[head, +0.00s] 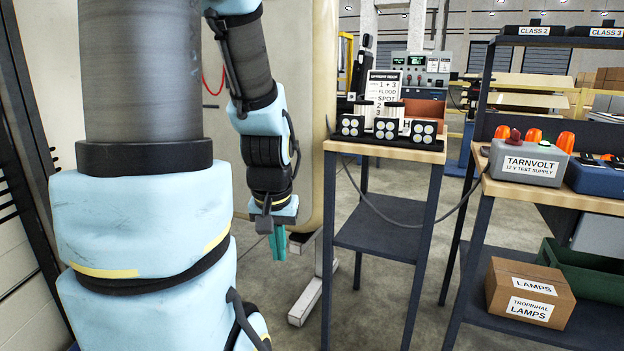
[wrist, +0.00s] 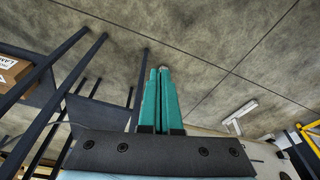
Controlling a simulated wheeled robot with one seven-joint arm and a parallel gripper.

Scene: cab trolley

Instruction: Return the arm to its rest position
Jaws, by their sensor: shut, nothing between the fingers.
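My gripper (head: 278,243) hangs from my pale blue and grey arm in the head view, pointing down, left of the wooden-topped trolley (head: 386,150). Its teal fingers are together with nothing between them. In the wrist view the shut fingers of my gripper (wrist: 160,85) point out over the grey concrete floor (wrist: 215,45). The gripper touches nothing that I can see. The near part of my arm fills the left of the head view.
The trolley holds several lamps (head: 386,128) and a printed card. A cable (head: 400,222) runs to the bench at right, with a TARNVOLT test supply (head: 527,162) and a lamps carton (head: 530,293). A pale panel (head: 300,90) stands behind my arm. The floor below my gripper is clear.

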